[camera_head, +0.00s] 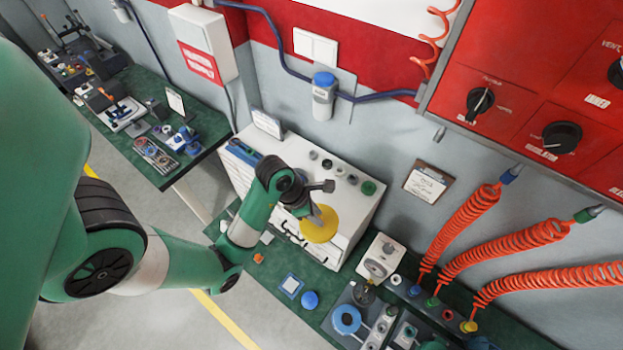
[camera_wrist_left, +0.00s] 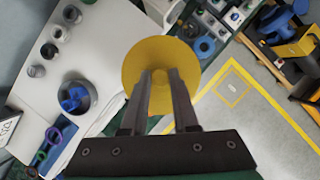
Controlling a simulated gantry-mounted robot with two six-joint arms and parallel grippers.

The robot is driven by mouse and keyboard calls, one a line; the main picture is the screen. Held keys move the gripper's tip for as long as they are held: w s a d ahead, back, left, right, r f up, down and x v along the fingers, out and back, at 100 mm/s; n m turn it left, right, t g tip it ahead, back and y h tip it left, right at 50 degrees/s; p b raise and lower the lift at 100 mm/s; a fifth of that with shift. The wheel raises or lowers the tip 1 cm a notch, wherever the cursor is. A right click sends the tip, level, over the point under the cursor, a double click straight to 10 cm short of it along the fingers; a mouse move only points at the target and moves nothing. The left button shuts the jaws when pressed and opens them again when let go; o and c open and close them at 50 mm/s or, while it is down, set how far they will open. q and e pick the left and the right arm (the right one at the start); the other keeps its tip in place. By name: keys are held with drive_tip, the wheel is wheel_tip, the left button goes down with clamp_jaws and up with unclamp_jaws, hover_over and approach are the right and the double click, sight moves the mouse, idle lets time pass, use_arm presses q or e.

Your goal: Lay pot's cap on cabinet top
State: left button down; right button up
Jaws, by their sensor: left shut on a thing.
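The cap is a round yellow disc (camera_head: 321,226), held in my left gripper (camera_head: 313,209) near the front edge of the white cabinet (camera_head: 347,213). In the left wrist view the yellow disc (camera_wrist_left: 160,42) fills the upper middle. The two fingers of my left gripper (camera_wrist_left: 162,78) are shut on a small knob at its centre. The cabinet top (camera_wrist_left: 108,50) lies to the left and below the disc, which covers part of its edge. I cannot tell for sure which vessel is the pot. My right gripper is not in view.
Several small round parts (camera_head: 340,170) stand along the back of the cabinet top. A dark cup with a blue part (camera_wrist_left: 75,97) stands on it in the left wrist view. A blue ball (camera_head: 310,299) and several fixtures sit on the green bench. Orange coiled hoses (camera_head: 462,228) hang at the right.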

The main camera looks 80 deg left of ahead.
use_arm(q)
drive_tip(key=shift+a, duration=0.2)
drive_tip(key=shift+w+a+f+b, duration=1.65)
drive_tip(key=shift+f+b, duration=0.55)
drive_tip(key=shift+b, duration=0.35)
drive_tip(key=shift+w+a+f+b, duration=1.6)
drive_tip(key=shift+f+b, duration=0.55)
drive_tip(key=shift+b, duration=0.4)
drive_tip(key=shift+w+a+f+b, duration=1.6)
drive_tip(key=shift+f+b, duration=0.6)
drive_tip(key=shift+b, duration=0.35)
drive_tip(key=shift+w, duration=0.15)
drive_tip(key=shift+f, duration=0.15)
drive_tip(key=c, duration=0.7)
unclamp_jaws()
